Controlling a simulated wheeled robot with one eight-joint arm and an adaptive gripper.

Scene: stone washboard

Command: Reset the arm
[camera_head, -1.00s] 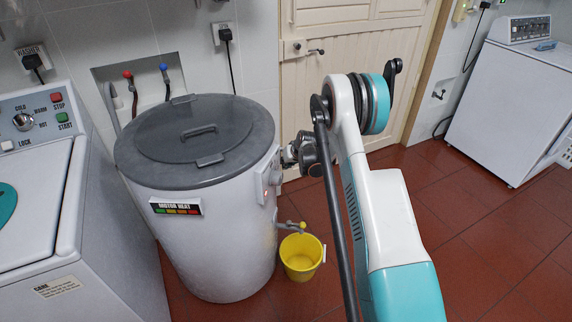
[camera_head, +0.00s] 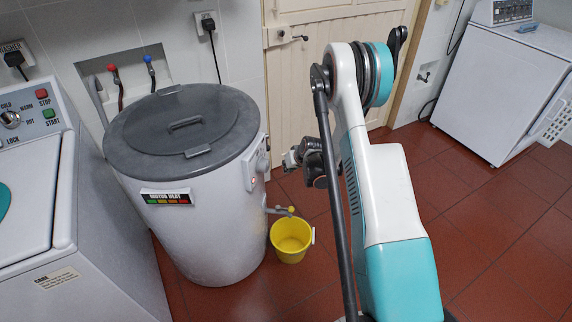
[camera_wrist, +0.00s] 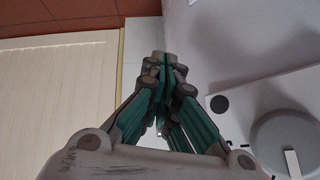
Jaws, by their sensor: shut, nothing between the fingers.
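My gripper (camera_head: 291,160) is in the middle of the head view, at the end of my white and teal arm. It is just right of the control box (camera_head: 256,163) on the side of the grey-lidded washing drum (camera_head: 205,225), with a small gap between them in the picture. In the wrist view my gripper (camera_wrist: 166,66) has its teal fingers brought together at the tips, with nothing held. A pale surface with a round grey knob (camera_wrist: 285,145) lies to the right of the fingers there.
A yellow bucket (camera_head: 291,241) stands on the red tile floor under the drum's tap (camera_head: 285,211). A white washing machine (camera_head: 50,245) is at the left, another white appliance (camera_head: 495,90) at the back right. A cream door (camera_head: 325,75) is behind. Open floor lies at the right.

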